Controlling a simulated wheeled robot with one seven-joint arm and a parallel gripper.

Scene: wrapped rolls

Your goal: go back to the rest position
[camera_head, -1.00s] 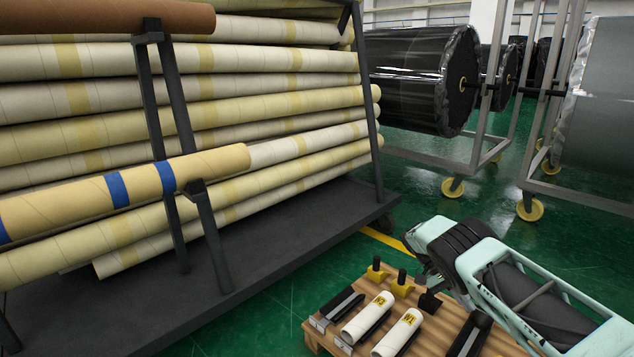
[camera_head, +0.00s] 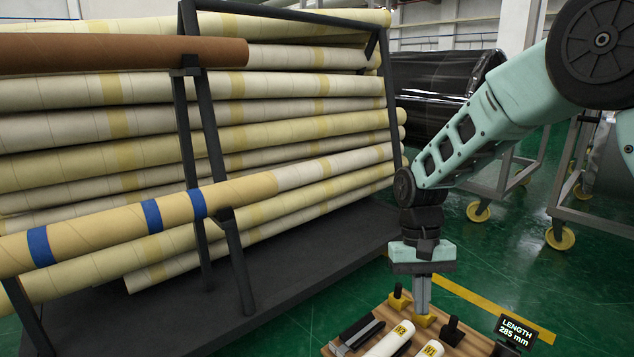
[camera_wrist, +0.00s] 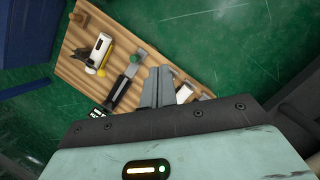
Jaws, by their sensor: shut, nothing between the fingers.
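My gripper (camera_head: 423,306) hangs pointing down at the back of the wooden board (camera_wrist: 82,45). Its fingers are together with nothing between them; they also show in the wrist view (camera_wrist: 157,88). In the head view the fingertips overlap a yellow block (camera_head: 425,321), and I cannot tell whether they touch it. Two white rolls with yellow labels, one at left (camera_head: 388,342) and one at right (camera_head: 432,349), lie on the board, cut off by the picture's lower edge. My arm reaches in from the upper right.
A dark rack (camera_head: 290,285) of long wrapped rolls fills the left. A small display (camera_head: 515,331) reading "LENGTH 285 mm" stands at the board's right. A black-wrapped roll (camera_head: 440,85) and wheeled frames (camera_head: 560,205) are behind. Green floor (camera_head: 580,290) is clear at right.

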